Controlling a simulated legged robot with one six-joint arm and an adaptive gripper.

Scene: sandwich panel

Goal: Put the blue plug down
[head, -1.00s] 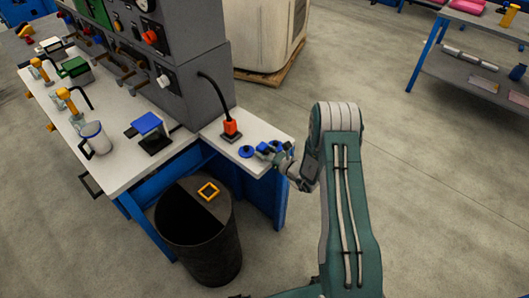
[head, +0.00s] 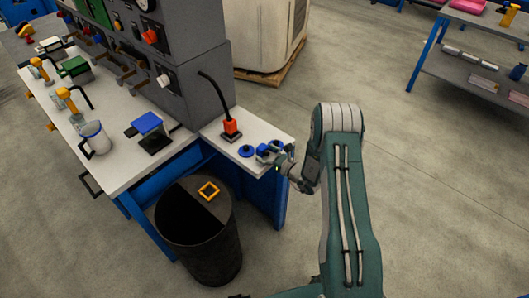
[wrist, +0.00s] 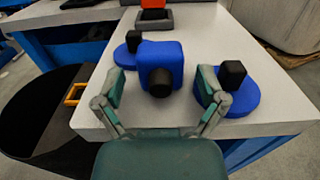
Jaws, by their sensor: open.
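The blue plug (wrist: 162,65), a rounded blue block with a black round stub facing me, is at the small white table's front end in the wrist view. My gripper (wrist: 160,80) is open, with one finger on each side of the plug and a visible gap on the left. Whether the right finger touches it I cannot tell. A blue disc with a black knob (wrist: 232,92) lies right of the right finger, partly hidden by it. Another blue disc (wrist: 126,56) is behind the left finger. In the head view my gripper (head: 277,158) is at the table corner.
An orange plug (head: 231,127) with a black cable stands in a dark socket behind. A black bin (head: 215,250) with a yellow-orange square on its lid is below, left of the table. A grey panel (head: 190,70) rises behind the bench. Open floor lies to the right.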

